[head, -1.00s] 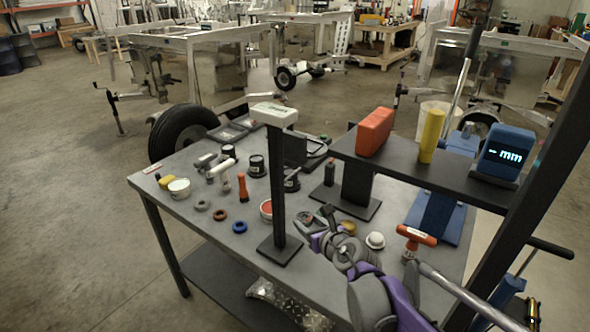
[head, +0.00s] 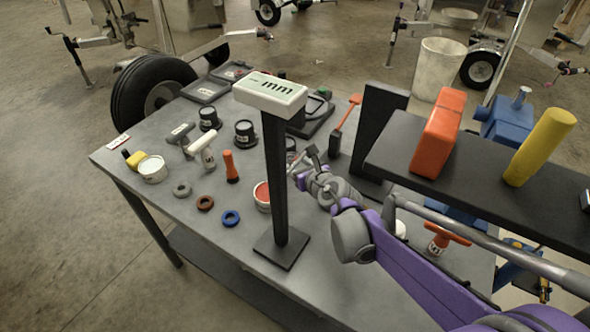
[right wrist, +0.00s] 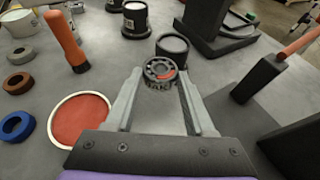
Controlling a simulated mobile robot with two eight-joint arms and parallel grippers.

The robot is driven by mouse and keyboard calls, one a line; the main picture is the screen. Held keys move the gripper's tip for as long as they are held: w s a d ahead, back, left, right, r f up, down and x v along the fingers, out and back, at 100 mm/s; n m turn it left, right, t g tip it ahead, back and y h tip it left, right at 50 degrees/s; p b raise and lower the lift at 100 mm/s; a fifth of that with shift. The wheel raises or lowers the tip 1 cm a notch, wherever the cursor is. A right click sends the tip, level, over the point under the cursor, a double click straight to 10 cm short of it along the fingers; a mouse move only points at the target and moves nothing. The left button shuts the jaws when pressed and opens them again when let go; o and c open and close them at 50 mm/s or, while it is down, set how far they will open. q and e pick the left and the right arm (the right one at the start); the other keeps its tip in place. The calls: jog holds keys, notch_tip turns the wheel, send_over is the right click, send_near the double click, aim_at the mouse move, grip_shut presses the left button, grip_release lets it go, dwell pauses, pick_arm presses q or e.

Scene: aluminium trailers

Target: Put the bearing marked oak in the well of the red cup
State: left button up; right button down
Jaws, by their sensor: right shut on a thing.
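My right gripper (right wrist: 160,78) is shut on a metal bearing (right wrist: 158,66) with dark lettering that appears to read OAK and a red patch inside its ring. It holds the bearing above the table. In the head view my right gripper (head: 302,165) is just right of the post of the white display, and the bearing is too small to make out. The red cup (right wrist: 54,133), white-rimmed with a red inside, stands left of the gripper in the right wrist view. In the head view the red cup (head: 262,207) stands left of the post. My left gripper is out of view.
The display post (head: 276,185) rises close to my right arm. A black cup (right wrist: 172,48) sits beyond the bearing. An orange handle (head: 230,165) and blue ring (head: 231,218) are near the red cup.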

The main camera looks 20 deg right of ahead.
jog(key=shift+f+b, duration=0.45)
jog(key=shift+f, duration=2.25)
jog(key=shift+f, duration=0.1)
jog(key=shift+f, duration=0.15)
jog(key=shift+c, duration=1.3)
grip_release()
